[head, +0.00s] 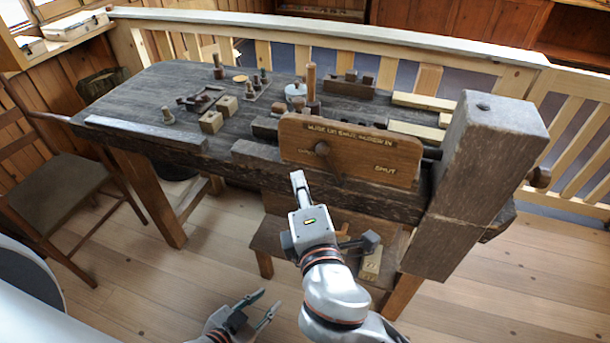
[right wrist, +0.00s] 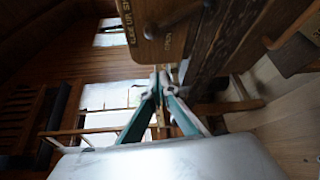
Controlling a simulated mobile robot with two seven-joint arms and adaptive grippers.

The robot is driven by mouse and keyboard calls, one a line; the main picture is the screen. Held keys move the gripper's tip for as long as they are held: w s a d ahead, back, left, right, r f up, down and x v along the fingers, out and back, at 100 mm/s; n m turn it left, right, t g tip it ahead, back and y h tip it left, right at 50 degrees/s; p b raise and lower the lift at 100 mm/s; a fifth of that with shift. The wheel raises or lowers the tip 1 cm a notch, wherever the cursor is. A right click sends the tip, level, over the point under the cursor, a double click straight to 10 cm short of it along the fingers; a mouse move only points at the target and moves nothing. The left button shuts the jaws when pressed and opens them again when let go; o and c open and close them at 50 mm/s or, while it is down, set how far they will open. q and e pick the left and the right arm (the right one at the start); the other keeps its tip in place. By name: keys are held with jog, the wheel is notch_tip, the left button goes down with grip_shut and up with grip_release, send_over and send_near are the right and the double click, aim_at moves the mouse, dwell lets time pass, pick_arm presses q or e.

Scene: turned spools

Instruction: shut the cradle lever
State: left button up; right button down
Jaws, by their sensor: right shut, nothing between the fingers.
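A wooden board (head: 368,158) stands upright on the front edge of the workbench, with partly readable lettering along its top and "SHUT" at its lower right. A dark lever with a round knob (head: 322,148) is on the board's left half. Its lower part is hard to make out. In the right wrist view the board (right wrist: 152,40) and dark lever (right wrist: 180,17) show at the top. My right gripper (head: 297,176) is shut and empty, just below and left of the knob, apparently apart from it. Its fingers (right wrist: 160,75) meet in the right wrist view. My left gripper (head: 270,299) is open and empty, low over the floor.
The dark workbench (head: 130,97) carries wooden blocks, pegs and a pale round pot (head: 296,90). A thick wooden post (head: 480,170) stands right of the board. A chair (head: 50,205) is at the left. A railing runs behind. Floor in front of the bench's left part is clear.

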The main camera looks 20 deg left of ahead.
aim_at(331, 165)
jog(key=shift+w, duration=4)
jog(key=shift+d, duration=0.15)
